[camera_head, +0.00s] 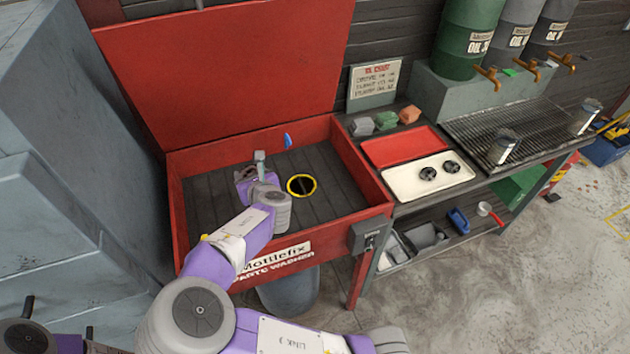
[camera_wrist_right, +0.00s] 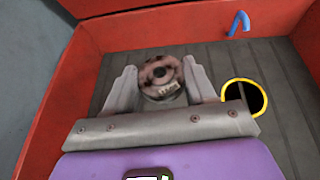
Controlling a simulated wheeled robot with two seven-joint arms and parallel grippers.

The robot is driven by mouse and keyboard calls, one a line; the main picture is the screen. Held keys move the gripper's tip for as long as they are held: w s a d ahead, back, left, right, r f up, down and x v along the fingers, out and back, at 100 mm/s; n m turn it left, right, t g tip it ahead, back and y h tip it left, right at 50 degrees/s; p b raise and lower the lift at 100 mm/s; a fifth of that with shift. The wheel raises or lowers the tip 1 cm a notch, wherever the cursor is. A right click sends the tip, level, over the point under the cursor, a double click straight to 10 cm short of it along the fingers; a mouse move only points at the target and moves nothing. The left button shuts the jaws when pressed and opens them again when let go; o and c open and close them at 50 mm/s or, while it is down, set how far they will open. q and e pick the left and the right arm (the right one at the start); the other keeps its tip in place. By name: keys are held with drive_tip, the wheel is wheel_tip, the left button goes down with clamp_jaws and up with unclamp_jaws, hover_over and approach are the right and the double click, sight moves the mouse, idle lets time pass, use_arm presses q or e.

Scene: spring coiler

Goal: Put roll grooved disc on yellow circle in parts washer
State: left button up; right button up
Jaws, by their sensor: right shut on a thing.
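My right gripper (camera_head: 248,172) is inside the red parts washer (camera_head: 178,220), left of the yellow circle (camera_head: 301,177) on its dark slatted floor. In the right wrist view my right gripper (camera_wrist_right: 161,78) is shut on a round, grimy, reddish-grey roll grooved disc (camera_wrist_right: 158,64) with a small pale label. The disc sits between the two fingers, apart from the yellow circle (camera_wrist_right: 244,80), which lies to its right around a dark opening. In the head view the disc is hidden or too small to make out. My left gripper is not in view.
The washer's red lid (camera_head: 230,65) stands open behind. A blue hooked nozzle (camera_head: 287,141) rises near the back wall. On the bench at right, a white tray (camera_head: 405,188) holds two dark discs, beside an empty red tray (camera_head: 400,146). The floor around the yellow circle is clear.

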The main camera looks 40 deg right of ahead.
drive_tip(key=w+d+m+g+h, duration=0.35)
drive_tip(key=d+m+h, duration=0.35)
drive_tip(key=d, duration=0.3)
drive_tip(key=m+g+h+b, duration=0.2)
drive_tip(key=m+g+h, duration=0.3)
drive_tip(key=m+g, duration=0.2)
hover_over(298, 188)
wheel_tip(298, 188, down, 3)
drive_tip(key=shift+m+g, duration=0.25)
drive_tip(key=shift+m, duration=0.05)
wheel_tip(298, 188, down, 10)
drive_tip(key=b, duration=0.3)
drive_tip(key=shift+f+b, duration=0.2)
drive_tip(key=shift+b, duration=0.15)
drive_tip(key=shift+r, duration=0.1)
drive_tip(key=o, duration=1.3)
drive_tip(key=shift+f, duration=0.2)
